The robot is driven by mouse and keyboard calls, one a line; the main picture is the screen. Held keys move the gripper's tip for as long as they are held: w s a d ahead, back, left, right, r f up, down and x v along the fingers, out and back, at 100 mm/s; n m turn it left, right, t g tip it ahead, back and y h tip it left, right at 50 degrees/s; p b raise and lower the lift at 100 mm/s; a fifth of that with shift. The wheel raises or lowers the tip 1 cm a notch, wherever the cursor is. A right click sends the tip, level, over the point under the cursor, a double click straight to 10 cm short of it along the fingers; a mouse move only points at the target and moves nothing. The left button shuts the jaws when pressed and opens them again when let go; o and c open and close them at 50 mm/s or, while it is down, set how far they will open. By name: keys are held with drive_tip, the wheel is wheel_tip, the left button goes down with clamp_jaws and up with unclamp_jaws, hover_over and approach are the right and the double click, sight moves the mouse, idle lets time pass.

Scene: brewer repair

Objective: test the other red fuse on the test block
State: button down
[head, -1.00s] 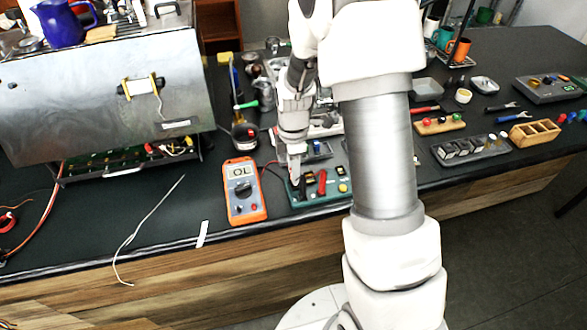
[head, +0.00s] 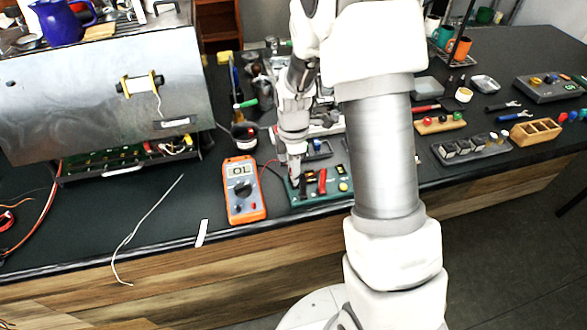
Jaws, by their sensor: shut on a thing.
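The green test block (head: 328,195) lies near the bench's front edge, in the middle of the head view. A red clip-like part (head: 322,181) and a yellow button (head: 342,186) show on it. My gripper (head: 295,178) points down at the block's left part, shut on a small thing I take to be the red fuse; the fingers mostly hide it. Whether it touches the block's contacts cannot be made out. The orange multimeter (head: 244,205) lies left of the block, with a red lead towards it.
The opened steel brewer (head: 80,105) stands at the left. A grey tray with dark slots (head: 470,150) and a wooden divided box (head: 536,130) lie at the right. A loose pale wire (head: 150,215) lies on clear bench at the front left. My arm hides part of the bench.

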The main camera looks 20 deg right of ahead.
drive_tip(key=shift+f+b, duration=0.3)
drive_tip(key=shift+b, duration=0.1)
idle(0.7)
drive_tip(key=shift+r, duration=0.15)
idle(2.1)
drive_tip(key=shift+r+p, duration=1.75)
drive_tip(key=shift+r, duration=0.65)
